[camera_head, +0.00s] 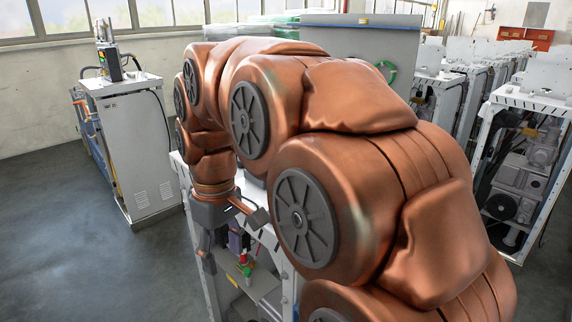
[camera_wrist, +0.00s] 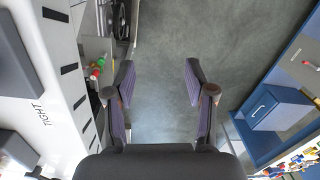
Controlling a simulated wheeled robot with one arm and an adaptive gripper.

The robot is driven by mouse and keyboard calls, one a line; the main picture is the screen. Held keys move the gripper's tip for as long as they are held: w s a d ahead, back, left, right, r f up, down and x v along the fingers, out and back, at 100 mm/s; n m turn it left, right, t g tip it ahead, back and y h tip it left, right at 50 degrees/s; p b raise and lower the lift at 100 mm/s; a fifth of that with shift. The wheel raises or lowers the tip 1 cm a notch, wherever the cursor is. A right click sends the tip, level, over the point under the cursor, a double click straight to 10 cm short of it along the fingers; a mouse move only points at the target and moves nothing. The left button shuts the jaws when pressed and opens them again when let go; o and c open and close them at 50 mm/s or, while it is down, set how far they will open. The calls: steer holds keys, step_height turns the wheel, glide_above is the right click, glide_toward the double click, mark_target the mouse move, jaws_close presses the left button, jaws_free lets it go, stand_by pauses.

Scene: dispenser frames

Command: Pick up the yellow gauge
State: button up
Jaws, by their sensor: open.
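My gripper (camera_head: 232,238) points down beside an open white dispenser frame (camera_head: 283,262), with its two fingers spread. In the wrist view my gripper (camera_wrist: 159,76) is open and empty, with bare grey floor between and beyond its fingers. I cannot clearly make out a yellow gauge in either view. A small red and green fitting (camera_head: 245,264) shows inside the frame near my fingers. In the wrist view this fitting (camera_wrist: 97,69) is left of the left finger, apart from it. My arm hides much of the frame in the head view.
The frame's white slotted top (camera_wrist: 62,85) borders the gripper's left side in the wrist view. A blue cabinet (camera_wrist: 292,72) with a blue box is at the right. A grey cabinet (camera_head: 140,155) stands at the head view's left. Floor (camera_head: 60,260) there is clear.

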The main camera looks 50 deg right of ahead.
steer(key=shift+t, duration=0.5)
steer(key=w+d+r, duration=0.1)
steer(key=d+r, duration=0.2)
steer(key=w+d+r+p, duration=0.1)
steer(key=d+r, duration=0.2)
steer(key=d, duration=0.1)
steer(key=w+d+r+p, duration=0.1)
steer(key=d+r, duration=0.2)
steer(key=shift+w+d+r, duration=0.2)
steer(key=shift+w+d, duration=0.05)
steer(key=shift+w, duration=0.05)
steer(key=shift+t, duration=0.4)
steer(key=d+r, duration=0.1)
steer(key=d, duration=0.2)
steer(key=d+r, duration=0.1)
steer(key=d, duration=0.3)
steer(key=s+d+r, duration=0.1)
steer(key=d+r, duration=0.1)
steer(key=d, duration=0.2)
steer(key=shift+r, duration=0.1)
steer(key=shift+w+f+p, duration=0.2)
steer(key=shift+f+p, duration=0.25)
steer(key=shift+f, duration=0.2)
steer(key=shift+w+f+p, duration=0.15)
steer(key=shift+f+p, duration=0.25)
steer(key=shift+f, duration=0.25)
steer(key=shift+w+f+p, duration=0.15)
steer(key=shift+f+p, duration=0.2)
steer(key=shift+f, duration=0.85)
jaws_close()
